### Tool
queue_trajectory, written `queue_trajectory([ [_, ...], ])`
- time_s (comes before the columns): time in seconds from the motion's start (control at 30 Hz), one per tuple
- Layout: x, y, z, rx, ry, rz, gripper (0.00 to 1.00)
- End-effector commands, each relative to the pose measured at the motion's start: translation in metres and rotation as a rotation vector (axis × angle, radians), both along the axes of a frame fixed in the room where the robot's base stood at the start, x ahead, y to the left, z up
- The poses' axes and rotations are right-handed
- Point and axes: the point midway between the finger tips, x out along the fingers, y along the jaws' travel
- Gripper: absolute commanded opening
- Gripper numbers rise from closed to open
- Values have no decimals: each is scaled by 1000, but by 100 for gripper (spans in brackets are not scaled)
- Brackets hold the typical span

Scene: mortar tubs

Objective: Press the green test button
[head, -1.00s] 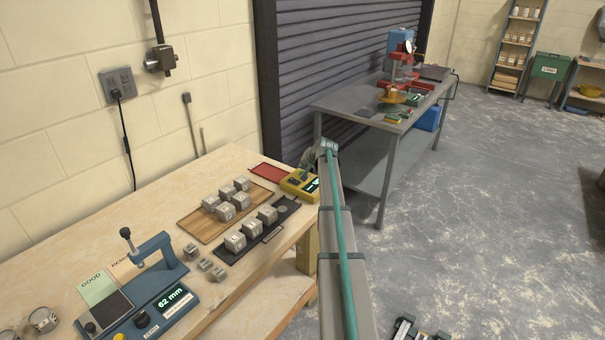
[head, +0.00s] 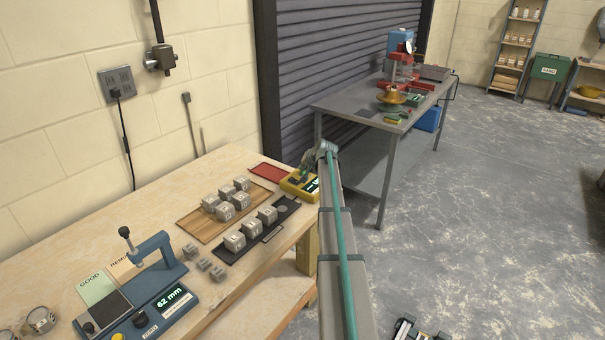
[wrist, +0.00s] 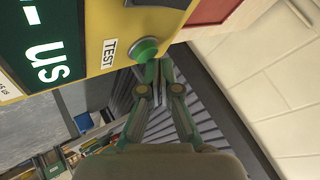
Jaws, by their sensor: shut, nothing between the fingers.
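The yellow tester (head: 291,190) stands at the far end of the wooden bench. In the wrist view its yellow face (wrist: 97,45) fills the upper left, with a dark green display (wrist: 40,45) reading "- us". The round green test button (wrist: 146,49) sits beside the "TEST" label. My gripper (wrist: 157,66) is shut and empty, its fingertips right by the button's lower right edge. I cannot tell whether they touch it. In the head view my gripper (head: 307,172) is over the tester, and the button cannot be made out there.
A red tray (head: 267,172) lies behind the tester. A black tray (head: 264,247) and a wooden board (head: 190,224) with several grey cubes are nearer. A blue gauge (head: 150,310) reading 62 mm stands at the front. A grey metal table (head: 345,105) is beyond the bench.

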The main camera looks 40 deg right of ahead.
Motion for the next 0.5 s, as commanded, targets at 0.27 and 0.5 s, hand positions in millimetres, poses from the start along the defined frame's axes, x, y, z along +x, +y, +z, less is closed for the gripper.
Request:
queue_trajectory([
  [0.27, 0, 0, -4, 0, 0, 0, 0],
  [0.5, 0, 0, -6, 0, 0, 0, 0],
])
